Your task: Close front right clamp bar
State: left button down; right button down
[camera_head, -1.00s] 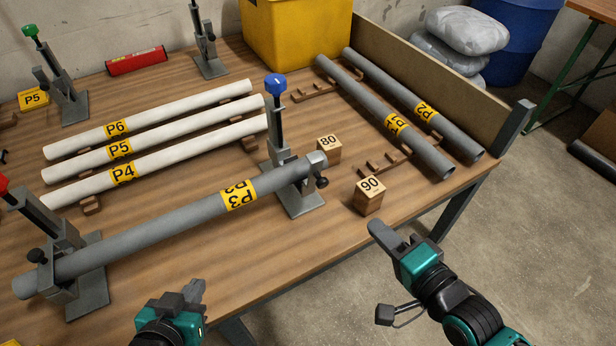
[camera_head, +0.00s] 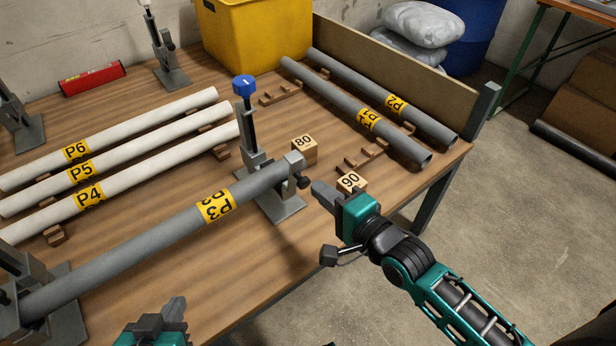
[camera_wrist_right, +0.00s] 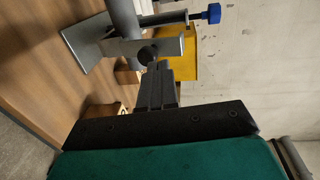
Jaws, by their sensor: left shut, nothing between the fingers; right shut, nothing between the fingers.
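My right gripper (camera_head: 322,192) is shut and empty, just right of the clamp's black side knob (camera_head: 303,182). In the right wrist view, the shut fingers (camera_wrist_right: 158,85) point at the clamp, close to its round knob (camera_wrist_right: 147,55); whether they touch it I cannot tell. My left gripper (camera_head: 174,308) is shut and empty at the table's front edge.
Wooden blocks 80 (camera_head: 304,150) and 90 (camera_head: 351,183) stand right of the clamp, block 90 partly behind my right gripper. Grey pipes (camera_head: 350,108) lie at the back right, white pipes (camera_head: 120,165) at the left. A yellow bin (camera_head: 250,38) stands behind.

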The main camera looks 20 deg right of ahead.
aim_at(297, 167)
jog(key=shift+r+b+x, duration=0.1)
jog(key=shift+r+x, duration=0.1)
jog(key=shift+x, duration=0.6)
jog(key=shift+r+b+x, duration=0.1)
jog(key=shift+r+x, duration=0.1)
jog(key=shift+x, duration=0.6)
jog(key=shift+r+b+x, duration=0.1)
jog(key=shift+r+x, duration=0.1)
jog(key=shift+x, duration=0.6)
